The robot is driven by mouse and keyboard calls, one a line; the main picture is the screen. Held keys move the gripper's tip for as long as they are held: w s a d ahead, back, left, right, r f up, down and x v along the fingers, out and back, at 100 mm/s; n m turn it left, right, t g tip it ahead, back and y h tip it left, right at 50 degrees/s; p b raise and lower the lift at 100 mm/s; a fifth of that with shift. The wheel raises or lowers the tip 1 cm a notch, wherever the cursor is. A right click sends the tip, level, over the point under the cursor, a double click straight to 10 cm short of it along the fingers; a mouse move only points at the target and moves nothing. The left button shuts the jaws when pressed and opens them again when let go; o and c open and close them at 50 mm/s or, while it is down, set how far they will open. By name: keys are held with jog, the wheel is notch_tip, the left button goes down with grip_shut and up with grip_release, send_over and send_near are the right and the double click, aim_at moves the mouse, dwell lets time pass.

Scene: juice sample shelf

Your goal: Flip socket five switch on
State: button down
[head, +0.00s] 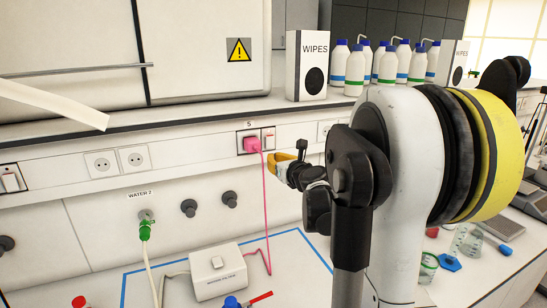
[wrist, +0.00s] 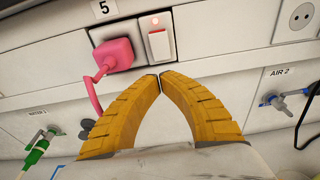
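The socket five switch (wrist: 159,45) is a white rocker in a red-edged frame, right of the pink plug (wrist: 113,52) and below-right of the label 5 (wrist: 103,8). A small round light above the rocker glows red. In the head view the switch (head: 268,140) sits on the wall rail beside the pink plug (head: 252,145). My gripper (wrist: 160,82) has its yellow fingertips together, with nothing between them, just below the switch in the wrist view. The gripper (head: 275,160) also shows in the head view, just below and right of the switch. Whether it touches the panel, I cannot tell.
A pink cable runs from the plug down to a white box (head: 218,270) on the bench. Wall taps stick out below the rail, including the green WATER 2 fitting (head: 146,228) and the blue AIR 2 fitting (wrist: 275,100). A WIPES box (head: 307,65) and bottles stand on the shelf above.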

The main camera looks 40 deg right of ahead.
jog(key=s+a+f, duration=0.1)
jog(key=s+a, duration=0.1)
jog(key=s, duration=0.6)
jog(key=shift+s+a+f+p, duration=0.15)
jog(key=shift+s+a+p, duration=0.1)
jog(key=shift+a+p, duration=0.15)
jog(key=shift+s, duration=0.1)
jog(key=s+a+f+n+g+y+b, duration=0.1)
jog(key=a+f+n+g+y+b, duration=0.2)
jog(key=a+n, duration=0.7)
jog(key=a+f+n+y+b, duration=0.2)
jog(key=a+f+n+y, duration=0.15)
jog(key=a+n, duration=0.7)
jog(key=s+a+f+n+g+b, duration=0.2)
jog(key=s+a+f+n, duration=0.4)
jog(key=s+n, duration=0.2)
jog(key=s+a+f+n+g+h+b, duration=0.1)
jog(key=s+a+f+n, duration=0.4)
jog(key=n, duration=0.6)
jog(key=s+a+g+b, duration=0.1)
jog(key=s+a+g, duration=0.1)
jog(key=s, duration=0.1)
jog(key=shift+f+g+b, duration=0.3)
jog(key=shift+f+b, duration=0.1)
